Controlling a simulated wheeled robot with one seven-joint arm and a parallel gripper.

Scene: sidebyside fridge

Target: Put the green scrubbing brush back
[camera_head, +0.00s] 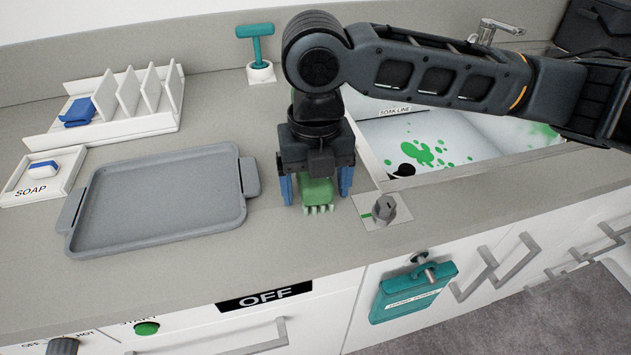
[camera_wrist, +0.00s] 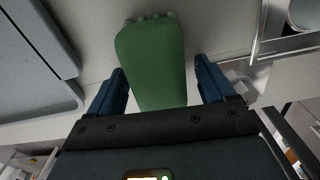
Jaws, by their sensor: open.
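The green scrubbing brush (camera_head: 317,192) is at the counter between the tray and the sink, its bristles showing at its near end. My gripper (camera_head: 317,194) points down over it, with one blue finger on each side. In the wrist view the green brush (camera_wrist: 152,65) lies between the open blue fingers (camera_wrist: 163,85), with a gap on both sides. The far part of the brush is hidden behind my gripper in the head view. I cannot tell whether the brush rests on the counter.
A grey tray (camera_head: 160,200) lies left of my gripper. The sink (camera_head: 455,140) with green spots is to the right, with a grey knob (camera_head: 384,207) at its front corner. A teal-handled tool (camera_head: 257,50) stands in a white holder behind. A white rack (camera_head: 128,112) and soap dish (camera_head: 62,178) are at left.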

